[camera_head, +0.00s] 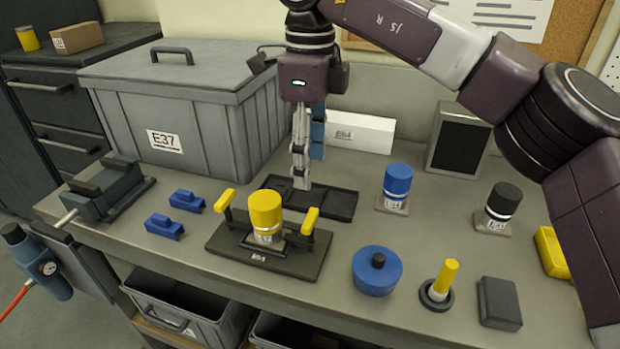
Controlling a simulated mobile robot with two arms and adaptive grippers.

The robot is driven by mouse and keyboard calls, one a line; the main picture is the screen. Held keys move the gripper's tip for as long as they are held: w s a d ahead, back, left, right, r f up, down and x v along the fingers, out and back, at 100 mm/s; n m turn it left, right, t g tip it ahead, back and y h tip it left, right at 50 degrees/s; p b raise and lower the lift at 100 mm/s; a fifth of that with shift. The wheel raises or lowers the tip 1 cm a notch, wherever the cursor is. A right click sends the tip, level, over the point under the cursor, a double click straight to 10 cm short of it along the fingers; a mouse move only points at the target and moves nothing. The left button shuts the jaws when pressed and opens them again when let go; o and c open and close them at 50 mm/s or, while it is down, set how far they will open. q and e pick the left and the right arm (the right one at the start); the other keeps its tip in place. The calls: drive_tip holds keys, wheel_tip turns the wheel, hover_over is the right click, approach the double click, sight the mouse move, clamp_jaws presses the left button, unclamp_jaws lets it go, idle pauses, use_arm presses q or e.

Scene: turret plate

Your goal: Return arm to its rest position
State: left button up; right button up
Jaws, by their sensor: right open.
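My right gripper (301,165) points straight down over the black flat tray (335,203), just behind the turret plate (300,265). Its fingers show nearly edge-on, and I see nothing held between them. The plate is dark, with two yellow-tipped handles and a yellow-topped cylinder (265,212) standing upright in its middle. The gripper is apart from the yellow cylinder. My right arm reaches in from the upper right. My left gripper is not in view.
A large lidded grey bin (240,130) stands at the back left. A blue-topped cylinder (398,180), a black-topped cylinder (502,202) and a round blue part (377,272) stand to the right. Blue clamps (187,200) and a vise (108,190) are at left.

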drive_tip(key=shift+r, duration=0.35)
